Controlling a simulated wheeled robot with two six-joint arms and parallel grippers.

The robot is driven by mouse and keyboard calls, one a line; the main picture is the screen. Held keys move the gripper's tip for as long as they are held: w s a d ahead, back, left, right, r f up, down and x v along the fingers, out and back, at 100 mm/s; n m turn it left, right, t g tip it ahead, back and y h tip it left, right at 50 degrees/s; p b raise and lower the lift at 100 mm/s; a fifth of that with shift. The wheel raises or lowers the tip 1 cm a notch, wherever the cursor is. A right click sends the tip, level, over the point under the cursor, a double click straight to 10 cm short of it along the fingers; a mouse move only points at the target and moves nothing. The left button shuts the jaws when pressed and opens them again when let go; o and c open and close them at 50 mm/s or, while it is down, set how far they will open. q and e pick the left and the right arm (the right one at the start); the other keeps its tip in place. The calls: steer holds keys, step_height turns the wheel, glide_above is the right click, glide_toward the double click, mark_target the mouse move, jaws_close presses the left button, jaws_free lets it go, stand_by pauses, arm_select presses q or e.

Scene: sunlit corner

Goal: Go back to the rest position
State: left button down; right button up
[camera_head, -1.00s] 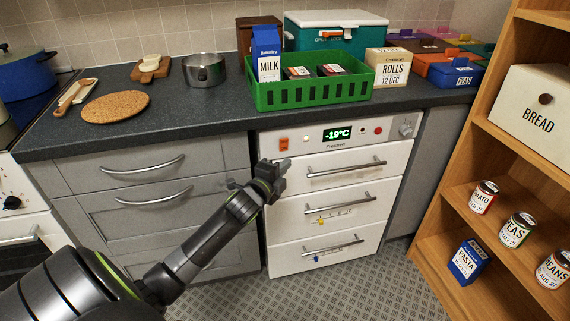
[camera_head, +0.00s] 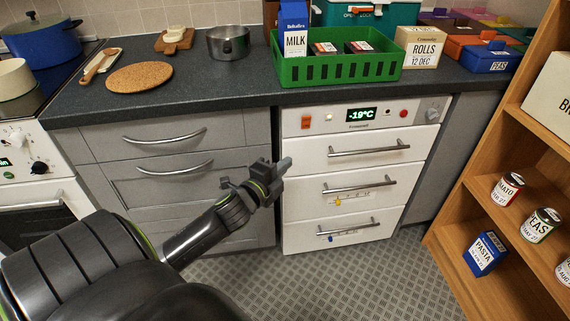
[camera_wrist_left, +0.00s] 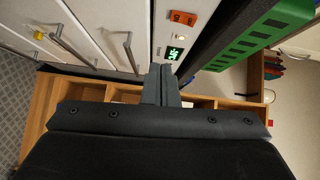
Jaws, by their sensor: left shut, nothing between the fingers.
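My left gripper (camera_head: 284,166) is in front of the gap between the grey drawers and the white freezer (camera_head: 296,160). It is shut and empty, and it stands apart from the freezer's drawer fronts. In the left wrist view its two fingers (camera_wrist_left: 161,84) are together with nothing between them. My left arm reaches in from the lower left of the head view. My right gripper is in neither view.
The worktop (camera_head: 215,86) carries a green crate (camera_head: 340,72) with a milk carton (camera_head: 294,36), a rolls box (camera_head: 418,46), a steel pot (camera_head: 228,43) and a cork mat (camera_head: 139,77). A wooden shelf (camera_head: 500,135) stands right. Grey floor (camera_head: 350,275) is clear.

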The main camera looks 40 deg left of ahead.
arm_select(q)
steer(key=shift+f, duration=0.1)
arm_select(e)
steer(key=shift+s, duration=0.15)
